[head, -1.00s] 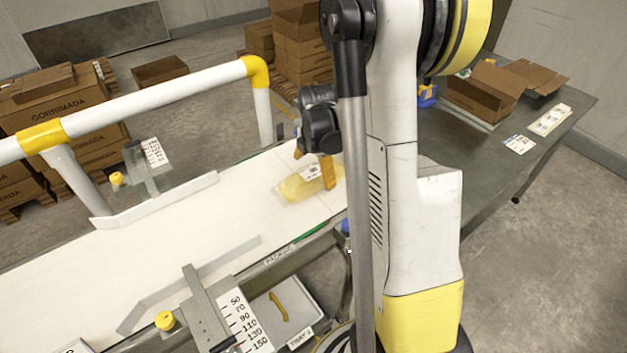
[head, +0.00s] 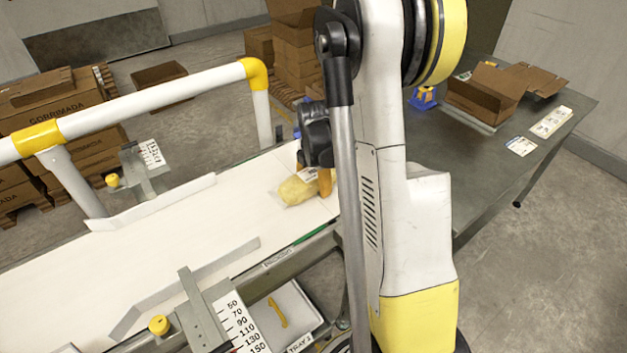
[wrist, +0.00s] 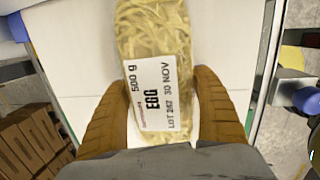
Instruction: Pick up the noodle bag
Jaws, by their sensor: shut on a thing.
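The noodle bag (head: 297,190) is a clear pack of yellow noodles at the right end of the white belt (head: 190,222). In the wrist view the bag (wrist: 152,38) shows a white label reading "500 g EGG". My gripper (head: 322,182) has its orange-brown fingers at the bag's right end, partly hidden by my arm. In the wrist view my gripper (wrist: 155,115) has a finger on each side of the labelled end and is shut on it. The bag appears to be at or just above the belt; I cannot tell whether it touches.
A white and yellow rail (head: 140,108) runs behind the belt. Metal guides (head: 185,288) with a number scale stand at the front, beside a tray (head: 285,318) holding a yellow item. A dark table (head: 480,165) with an open carton (head: 487,95) lies right.

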